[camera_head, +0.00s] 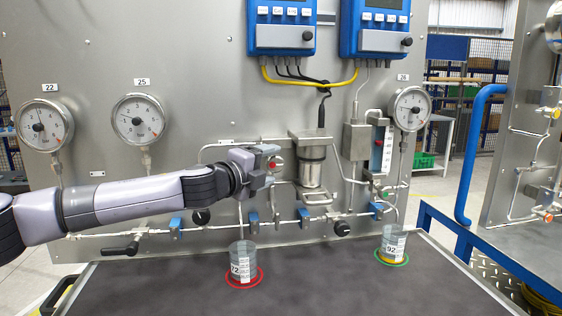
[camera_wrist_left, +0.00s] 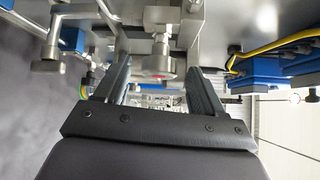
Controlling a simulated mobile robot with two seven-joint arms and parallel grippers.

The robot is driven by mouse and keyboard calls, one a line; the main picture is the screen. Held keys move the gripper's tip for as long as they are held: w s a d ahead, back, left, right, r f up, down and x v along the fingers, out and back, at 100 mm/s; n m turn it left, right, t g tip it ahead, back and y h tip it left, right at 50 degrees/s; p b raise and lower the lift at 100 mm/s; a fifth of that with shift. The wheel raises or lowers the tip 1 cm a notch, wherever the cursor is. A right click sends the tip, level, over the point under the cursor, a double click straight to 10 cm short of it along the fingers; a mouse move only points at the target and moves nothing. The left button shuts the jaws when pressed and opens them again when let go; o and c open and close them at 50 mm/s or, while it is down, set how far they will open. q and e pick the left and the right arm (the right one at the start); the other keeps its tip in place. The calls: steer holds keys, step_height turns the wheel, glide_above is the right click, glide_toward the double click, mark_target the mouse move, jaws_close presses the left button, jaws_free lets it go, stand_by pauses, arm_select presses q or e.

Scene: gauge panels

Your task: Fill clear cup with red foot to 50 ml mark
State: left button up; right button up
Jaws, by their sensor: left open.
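The clear cup with the red foot (camera_head: 243,258) stands upright on the dark bench top under the panel pipes, with a white label on its side. I see no clear liquid level in it. My left gripper (camera_head: 268,165) is open in front of the panel, above and slightly right of this cup. A round metal fitting with a red ring (camera_head: 274,164) is by its fingertips. In the left wrist view this fitting (camera_wrist_left: 158,66) lies ahead of and between the two open fingers; contact cannot be told. My right gripper is not in view.
A second clear cup with a green foot (camera_head: 393,243) stands at the right, with yellow at its bottom. Pipes with blue-handled valves and black knobs (camera_head: 342,228) run across the panel. A blue rail (camera_head: 470,155) is at the right. The front bench top (camera_head: 290,298) is clear.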

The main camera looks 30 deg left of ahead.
mark_target(280, 163)
arm_select(q)
steer(key=shift+w+d+f, duration=0.1)
steer(key=shift+w+d, duration=0.1)
steer(key=shift+w, duration=1)
steer(key=shift+w+d+f, duration=0.1)
steer(key=shift+w+d, duration=0.05)
steer(key=shift+w, duration=1.05)
steer(key=shift+c, duration=0.4)
steer(key=c, duration=0.9)
